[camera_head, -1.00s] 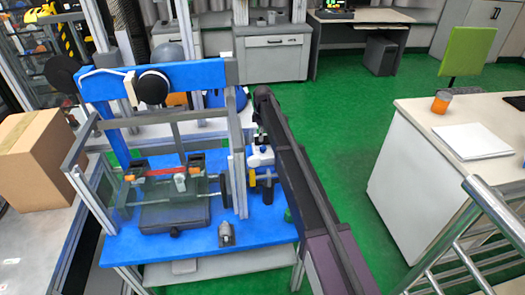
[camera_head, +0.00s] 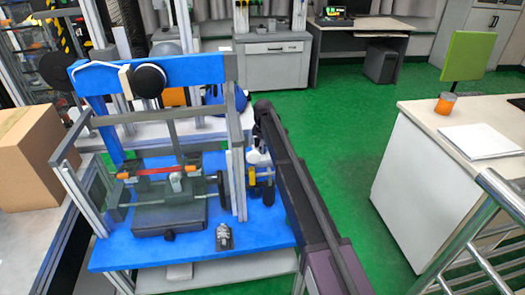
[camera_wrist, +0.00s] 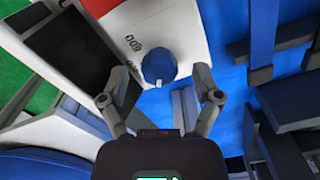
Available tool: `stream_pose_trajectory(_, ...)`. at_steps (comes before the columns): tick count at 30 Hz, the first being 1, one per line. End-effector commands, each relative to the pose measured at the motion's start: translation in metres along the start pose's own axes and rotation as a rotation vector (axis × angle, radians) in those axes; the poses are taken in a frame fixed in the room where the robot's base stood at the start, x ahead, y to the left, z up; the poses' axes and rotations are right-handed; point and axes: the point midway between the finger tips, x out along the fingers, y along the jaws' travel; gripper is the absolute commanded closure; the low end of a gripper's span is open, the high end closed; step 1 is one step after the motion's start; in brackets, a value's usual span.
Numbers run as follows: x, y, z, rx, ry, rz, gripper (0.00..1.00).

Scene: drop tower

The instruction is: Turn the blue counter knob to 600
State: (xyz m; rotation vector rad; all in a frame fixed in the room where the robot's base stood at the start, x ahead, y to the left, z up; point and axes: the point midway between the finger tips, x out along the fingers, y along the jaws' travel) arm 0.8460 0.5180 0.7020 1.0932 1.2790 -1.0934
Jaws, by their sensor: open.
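The round blue counter knob (camera_wrist: 159,65) sits on a white panel (camera_wrist: 190,30) in the wrist view. A small white mark shows on the knob's lower edge. Printed digits that read 600 upside down lie left of the knob, and a second label below them is partly hidden. My gripper (camera_wrist: 160,92) is open, its two fingers spread apart below and to either side of the knob. I see no contact with it. In the head view my arm hides most of the counter, and the knob cannot be made out.
A blue table (camera_head: 270,235) carries the drop tower frame (camera_head: 232,150), close left of my arm. A dark rectangular part (camera_wrist: 65,47) stands left of the knob in the wrist view. A white counter (camera_head: 420,190) and metal railing (camera_head: 478,215) stand at the right. Green floor lies between.

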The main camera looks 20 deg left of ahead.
Motion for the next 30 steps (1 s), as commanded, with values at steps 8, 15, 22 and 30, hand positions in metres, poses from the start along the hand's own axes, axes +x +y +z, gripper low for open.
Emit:
stream_pose_trajectory(8, 0.0022, 0.0000, 0.0002, 0.000, 0.000, 0.000, 0.18)
stream_pose_trajectory(15, 0.0022, 0.0001, 0.0001, 0.000, 0.000, 0.000, 0.48)
stream_pose_trajectory(22, 0.0022, -0.0002, 0.0001, 0.000, 0.000, 0.000, 1.00)
stream_pose_trajectory(30, 0.0023, -0.0006, 0.0000, 0.016, 0.000, -0.001, 1.00)
